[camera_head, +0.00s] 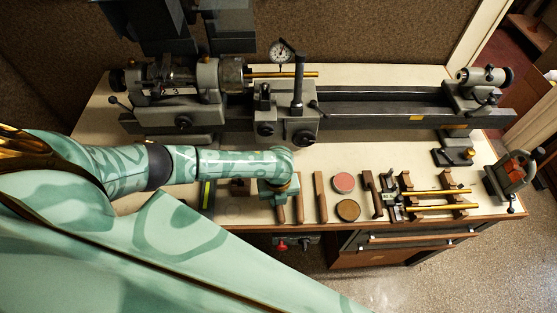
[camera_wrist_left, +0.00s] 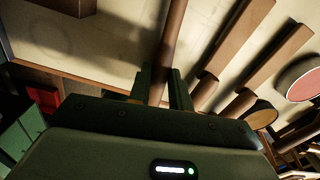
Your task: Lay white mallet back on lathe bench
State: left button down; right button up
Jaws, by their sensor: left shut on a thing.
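My left gripper (camera_head: 280,194) is over the front of the lathe bench (camera_head: 240,210), pointing down. In the left wrist view its two fingers (camera_wrist_left: 161,76) are shut on a brown wooden handle (camera_wrist_left: 171,40), which runs up out of the picture. In the head view the handle's end (camera_head: 281,213) shows just below the gripper, near the bench's front edge. No white mallet head shows in either view, so I cannot confirm this is the white mallet. Whether the handle touches the bench top is unclear. My right gripper is not in view.
The lathe (camera_head: 370,110) stands behind. A small vise (camera_head: 508,175) is at the right corner.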

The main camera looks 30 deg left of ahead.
pick_arm(q)
jog(key=shift+f, duration=0.3)
dwell(0.4)
jog(key=c, duration=1.2)
grip_release()
jog(key=shift+r, duration=0.1)
notch_tip(320, 180, up, 16)
jog(key=p, duration=0.4)
jog(key=shift+a+r, duration=0.1)
